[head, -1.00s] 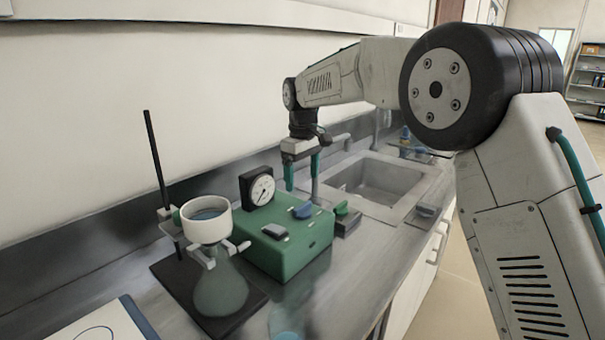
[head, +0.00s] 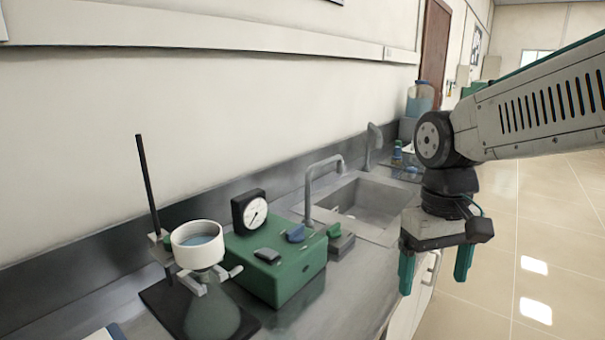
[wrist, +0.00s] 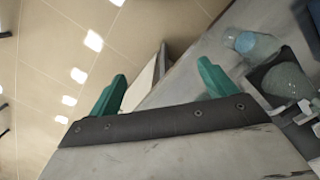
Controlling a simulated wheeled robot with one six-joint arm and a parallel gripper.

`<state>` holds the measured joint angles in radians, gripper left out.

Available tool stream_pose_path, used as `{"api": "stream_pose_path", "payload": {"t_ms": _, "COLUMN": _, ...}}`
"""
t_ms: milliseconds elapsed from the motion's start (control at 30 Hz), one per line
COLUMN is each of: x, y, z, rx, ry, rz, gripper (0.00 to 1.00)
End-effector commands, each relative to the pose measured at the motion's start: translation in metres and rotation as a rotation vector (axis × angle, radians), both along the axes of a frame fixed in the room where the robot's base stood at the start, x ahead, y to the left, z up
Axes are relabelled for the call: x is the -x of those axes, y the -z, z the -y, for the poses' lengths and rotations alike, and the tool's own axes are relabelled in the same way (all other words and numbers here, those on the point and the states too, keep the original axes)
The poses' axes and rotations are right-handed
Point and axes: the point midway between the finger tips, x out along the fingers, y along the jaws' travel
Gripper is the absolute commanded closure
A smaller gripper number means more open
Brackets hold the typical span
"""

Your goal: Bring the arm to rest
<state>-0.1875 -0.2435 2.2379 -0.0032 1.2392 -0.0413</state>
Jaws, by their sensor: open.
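My gripper (head: 436,272) hangs at the right of the head view, fingers pointing down, just beyond the front edge of the counter (head: 345,290). Its two green fingers are apart with nothing between them. The wrist view also shows the open gripper (wrist: 155,90), with floor and the counter edge beyond its fingers. My arm comes in from the right edge of the head view.
On the counter stand a green box (head: 275,270) with a gauge (head: 250,212), a flask (head: 212,310) with a white funnel (head: 198,245) on a stand, and a sink (head: 365,205) with a faucet. A clear bottle (wrist: 252,45) shows in the wrist view. Floor (head: 550,230) at right is open.

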Motion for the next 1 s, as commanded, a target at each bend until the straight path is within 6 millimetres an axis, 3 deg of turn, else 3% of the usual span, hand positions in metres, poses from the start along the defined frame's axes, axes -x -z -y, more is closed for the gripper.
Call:
{"api": "stream_pose_path", "payload": {"t_ms": 33, "x": 0.023, "y": 0.000, "z": 0.011, "rx": -0.002, "ry": 0.034, "rz": 0.016, "gripper": 0.16}}
{"api": "stream_pose_path", "payload": {"t_ms": 200, "x": 0.088, "y": 0.011, "z": 0.039, "rx": -0.007, "ry": 0.129, "rz": 0.065, "gripper": 0.16}}
{"api": "stream_pose_path", "payload": {"t_ms": 400, "x": 0.131, "y": 0.016, "z": 0.056, "rx": -0.015, "ry": 0.194, "rz": 0.143, "gripper": 0.16}}
{"api": "stream_pose_path", "payload": {"t_ms": 600, "x": 0.137, "y": 0.005, "z": 0.060, "rx": -0.020, "ry": 0.228, "rz": 0.207, "gripper": 0.16}}
{"api": "stream_pose_path", "payload": {"t_ms": 1000, "x": 0.136, "y": 0.005, "z": 0.061, "rx": -0.019, "ry": 0.232, "rz": 0.207, "gripper": 0.16}}
